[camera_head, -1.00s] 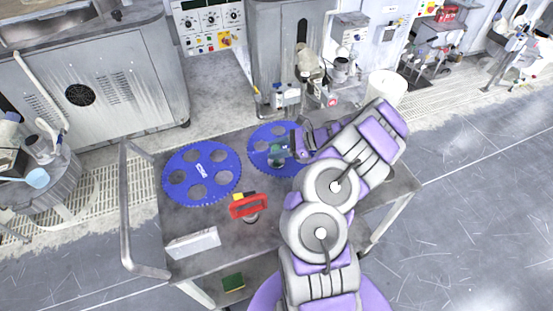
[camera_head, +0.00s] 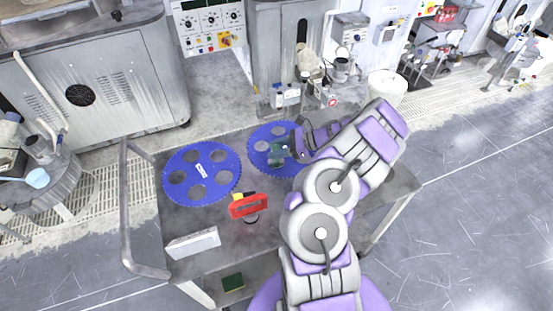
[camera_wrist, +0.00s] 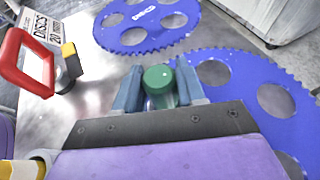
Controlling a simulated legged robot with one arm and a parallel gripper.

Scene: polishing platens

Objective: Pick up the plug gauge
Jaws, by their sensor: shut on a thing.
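The plug gauge, with a round green end (camera_wrist: 158,78), is between the two grey-blue fingers of my gripper (camera_wrist: 160,92) in the wrist view. The fingers are shut on it from both sides. In the head view the green of the gauge (camera_head: 277,153) shows at the end of my gripper (camera_head: 288,148), over the right-hand blue toothed disc (camera_head: 261,142). My gripper hides part of the gauge, and I cannot tell whether it touches the disc.
A second blue toothed disc (camera_head: 219,192) with round holes lies at left on the grey table (camera_head: 215,220). A red-handled tool (camera_head: 248,206) and a white box (camera_head: 193,243) lie nearer the front. A metal rail (camera_head: 125,215) rises at the table's left edge.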

